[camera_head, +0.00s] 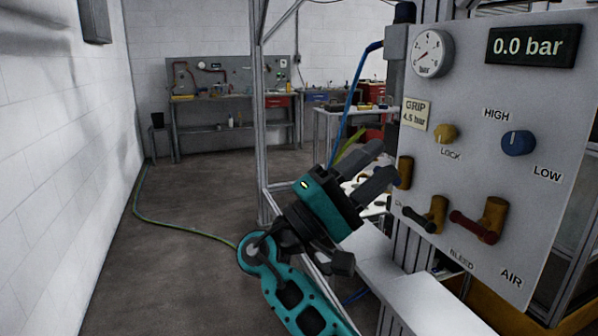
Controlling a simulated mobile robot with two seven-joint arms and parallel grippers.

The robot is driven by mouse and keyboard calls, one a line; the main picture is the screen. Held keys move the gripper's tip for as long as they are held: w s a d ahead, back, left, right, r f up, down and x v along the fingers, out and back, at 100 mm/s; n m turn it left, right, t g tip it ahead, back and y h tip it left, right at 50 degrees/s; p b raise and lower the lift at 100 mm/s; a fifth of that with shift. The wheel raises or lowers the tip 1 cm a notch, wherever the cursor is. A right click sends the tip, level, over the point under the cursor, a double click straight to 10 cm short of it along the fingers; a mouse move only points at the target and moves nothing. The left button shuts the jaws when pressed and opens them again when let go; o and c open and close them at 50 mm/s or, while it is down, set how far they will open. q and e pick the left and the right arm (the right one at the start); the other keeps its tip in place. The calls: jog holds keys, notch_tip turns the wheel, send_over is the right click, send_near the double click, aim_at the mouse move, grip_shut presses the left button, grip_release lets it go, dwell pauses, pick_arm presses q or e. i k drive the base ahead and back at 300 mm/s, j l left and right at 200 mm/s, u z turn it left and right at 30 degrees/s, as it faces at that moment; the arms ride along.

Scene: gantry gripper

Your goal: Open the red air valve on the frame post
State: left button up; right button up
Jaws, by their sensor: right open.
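The red air valve has a red lever (472,227) on a brass body (495,216), low on the grey panel above the label AIR. The lever points left, roughly level, across the panel. My right gripper (378,168) is left of the panel, tilted up to the right, with its dark fingers apart and nothing seen between them. It is clear of the red lever. My left gripper is not in view.
A black-levered brass valve (437,213) sits left of the red one. Above are a yellow lock knob (446,134), a blue knob (518,143), a dial gauge (432,53) and a display (532,45) reading 0.0 bar. A frame post (261,130) stands left.

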aim_at(490, 237)
jog(key=k+j, duration=0.45)
jog(key=k, duration=0.15)
jog(key=k+j, duration=0.45)
jog(key=k, duration=0.2)
